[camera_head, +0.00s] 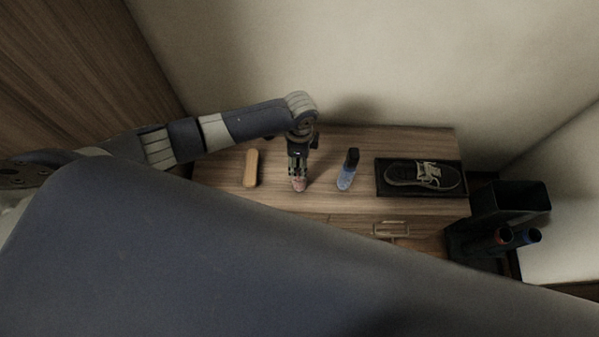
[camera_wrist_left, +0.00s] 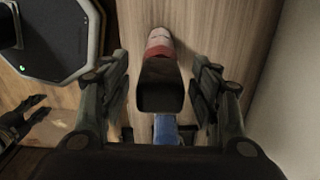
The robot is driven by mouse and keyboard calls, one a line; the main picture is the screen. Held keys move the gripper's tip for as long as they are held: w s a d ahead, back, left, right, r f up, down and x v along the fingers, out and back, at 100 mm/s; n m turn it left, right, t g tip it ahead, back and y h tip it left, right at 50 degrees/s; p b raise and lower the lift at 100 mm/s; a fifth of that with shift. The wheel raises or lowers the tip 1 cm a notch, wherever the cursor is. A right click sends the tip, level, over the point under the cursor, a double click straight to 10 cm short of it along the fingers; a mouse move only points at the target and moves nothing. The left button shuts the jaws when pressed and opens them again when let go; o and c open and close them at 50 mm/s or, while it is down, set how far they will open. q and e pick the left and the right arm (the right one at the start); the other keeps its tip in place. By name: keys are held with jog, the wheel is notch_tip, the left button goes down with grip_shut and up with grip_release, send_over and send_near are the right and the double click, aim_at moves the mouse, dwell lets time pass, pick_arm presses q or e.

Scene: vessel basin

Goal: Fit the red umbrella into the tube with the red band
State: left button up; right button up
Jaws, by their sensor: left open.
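The red umbrella (camera_head: 299,185) stands on the cabinet top, its upper part hidden by my left gripper in the head view. My left gripper (camera_head: 298,163) is just above and around it, open. In the left wrist view, a black handle (camera_wrist_left: 161,85) lies between the spread fingers, with the pink and red umbrella body (camera_wrist_left: 158,50) beyond it; contact cannot be told. The tube with the red band (camera_head: 503,238) is at the right, at the dark stand. My right gripper (camera_wrist_left: 32,112) appears small at the left of the wrist view, fingers apart, away from the umbrella.
A blue-banded tube (camera_head: 530,237) adjoins the red-banded one. The wall is behind.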

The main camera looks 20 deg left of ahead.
pick_arm(q)
grip_shut()
jog(key=shift+r, duration=0.15)
